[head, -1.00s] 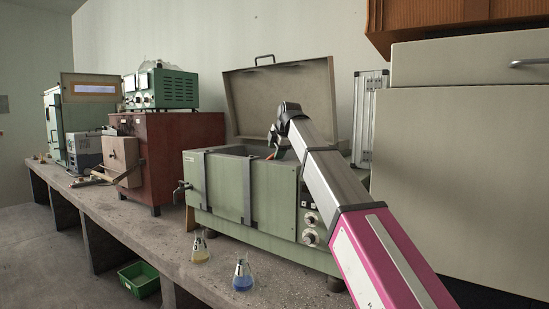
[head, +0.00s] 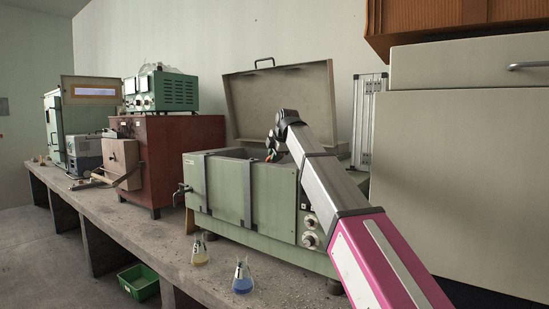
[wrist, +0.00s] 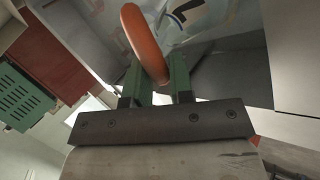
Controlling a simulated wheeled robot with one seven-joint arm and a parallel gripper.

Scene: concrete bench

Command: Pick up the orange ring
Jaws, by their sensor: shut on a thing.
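The orange ring (wrist: 144,42) is in the wrist view, between the green fingers of my gripper (wrist: 160,80). My gripper is shut on the ring, which sticks out past the fingertips. In the head view my gripper (head: 270,153) is at the open green metal bath (head: 228,190), at the level of its rim. Only a small orange patch of the ring shows there; the bath's front wall and my arm hide the rest.
The bath's raised lid (head: 285,95) stands behind my arm. A yellow flask (head: 200,254) and a blue flask (head: 242,280) stand on the bench (head: 150,235) in front. A dark red cabinet (head: 180,150) is left of the bath. A tall pale cabinet (head: 460,180) is at the right.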

